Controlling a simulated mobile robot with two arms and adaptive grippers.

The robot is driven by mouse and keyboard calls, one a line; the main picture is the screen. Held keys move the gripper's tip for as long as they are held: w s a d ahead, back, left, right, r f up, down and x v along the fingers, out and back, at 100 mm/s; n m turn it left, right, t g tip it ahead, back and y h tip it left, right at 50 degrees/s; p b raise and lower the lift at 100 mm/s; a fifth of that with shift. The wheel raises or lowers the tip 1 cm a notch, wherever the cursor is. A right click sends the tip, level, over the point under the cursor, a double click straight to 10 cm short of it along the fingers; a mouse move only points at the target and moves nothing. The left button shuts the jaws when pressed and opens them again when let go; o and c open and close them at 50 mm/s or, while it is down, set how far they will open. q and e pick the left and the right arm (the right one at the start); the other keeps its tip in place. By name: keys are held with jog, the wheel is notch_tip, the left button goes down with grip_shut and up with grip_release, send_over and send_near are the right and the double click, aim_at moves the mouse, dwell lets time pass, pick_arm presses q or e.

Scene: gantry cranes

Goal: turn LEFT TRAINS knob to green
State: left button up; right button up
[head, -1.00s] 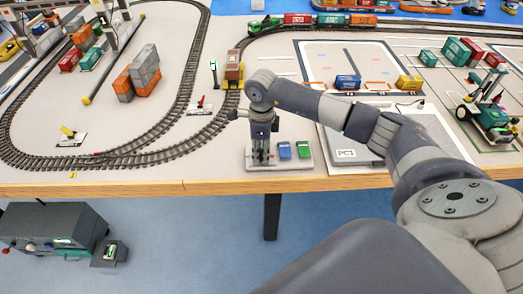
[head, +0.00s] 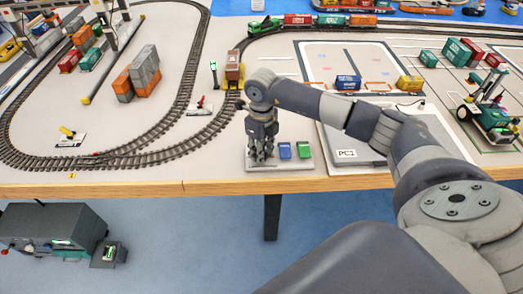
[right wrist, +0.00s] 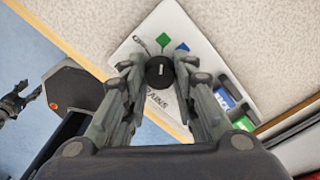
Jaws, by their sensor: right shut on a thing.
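The control plate (head: 292,163) lies at the table's front edge, with a blue rocker (head: 285,151) and a green rocker (head: 304,150). My right gripper (head: 262,158) points down over its left part. In the right wrist view, the black round LEFT TRAINS knob (right wrist: 160,72) sits between the fingertips, and my right gripper is shut on it. The lettering is partly hidden by the fingers. What looks like my left gripper (right wrist: 14,104) shows small and dark at the left edge.
A train track (head: 150,150) curves behind and left of the plate, with a brown wagon (head: 234,70) on it. A white PC1 board (head: 380,150) lies close on the right. A grey machine (head: 50,230) stands below the table.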

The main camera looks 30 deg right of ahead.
dwell(0.3)
jog(key=o, duration=1.1)
notch_tip(320, 180, up, 12)
jog(key=shift+r, duration=0.1)
